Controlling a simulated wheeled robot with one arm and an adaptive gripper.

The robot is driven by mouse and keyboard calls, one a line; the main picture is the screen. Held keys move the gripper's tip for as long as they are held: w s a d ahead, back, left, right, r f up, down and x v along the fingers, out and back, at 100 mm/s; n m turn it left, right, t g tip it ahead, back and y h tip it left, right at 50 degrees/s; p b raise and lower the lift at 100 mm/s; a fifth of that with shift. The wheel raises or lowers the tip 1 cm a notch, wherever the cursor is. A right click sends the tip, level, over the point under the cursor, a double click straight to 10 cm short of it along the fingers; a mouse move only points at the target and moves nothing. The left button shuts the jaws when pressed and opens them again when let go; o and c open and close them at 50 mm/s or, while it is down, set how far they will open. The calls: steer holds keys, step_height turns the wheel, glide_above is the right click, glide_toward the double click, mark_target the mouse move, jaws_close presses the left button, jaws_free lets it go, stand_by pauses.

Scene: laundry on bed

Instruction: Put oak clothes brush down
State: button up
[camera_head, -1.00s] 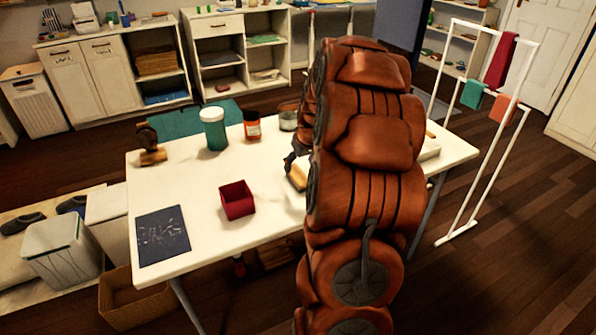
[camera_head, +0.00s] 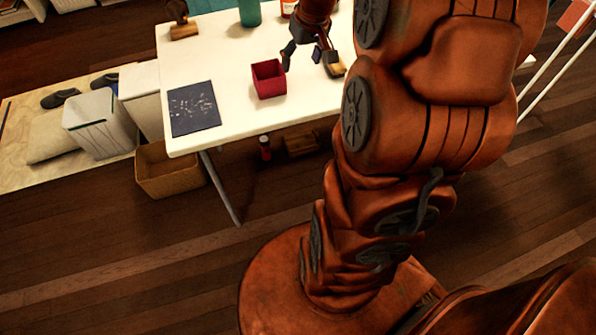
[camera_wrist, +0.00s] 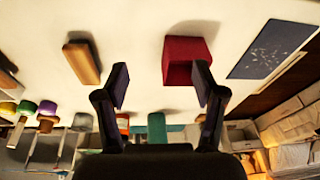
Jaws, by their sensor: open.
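The oak clothes brush (camera_head: 336,70), a small tan wooden block, lies on the white table to the right of the red box in the head view. It also shows at the upper left of the wrist view (camera_wrist: 82,62), with a shadow beside it. My gripper (camera_head: 305,56) is open and empty above the table, between the red box and the brush in the head view. In the wrist view its two fingers (camera_wrist: 161,80) are spread with nothing between them, and the brush lies outside the left finger, apart from it.
The red box (camera_head: 268,78) stands close to the gripper and shows behind the right finger in the wrist view (camera_wrist: 188,58). A dark blue sheet (camera_head: 194,108) lies near the table's front left corner. A teal container (camera_head: 249,12) stands farther back. Bare white table (camera_head: 225,62) surrounds these.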

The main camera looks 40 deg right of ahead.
steer(key=s+a+n+g, duration=0.2)
steer(key=s+a+g, duration=0.1)
steer(key=s+a, duration=1)
steer(key=s+a+f+g, duration=0.1)
steer(key=s+a+g, duration=0.1)
steer(key=s+a, duration=0.5)
steer(key=s, duration=0.4)
steer(key=shift+s+a+f, duration=0.25)
steer(key=shift+s+a, duration=0.15)
step_height(320, 180, up, 12)
steer(key=p, duration=1.1)
steer(key=shift+w+p, duration=0.25)
steer(key=shift+p, duration=0.05)
steer(key=shift+c, duration=0.3)
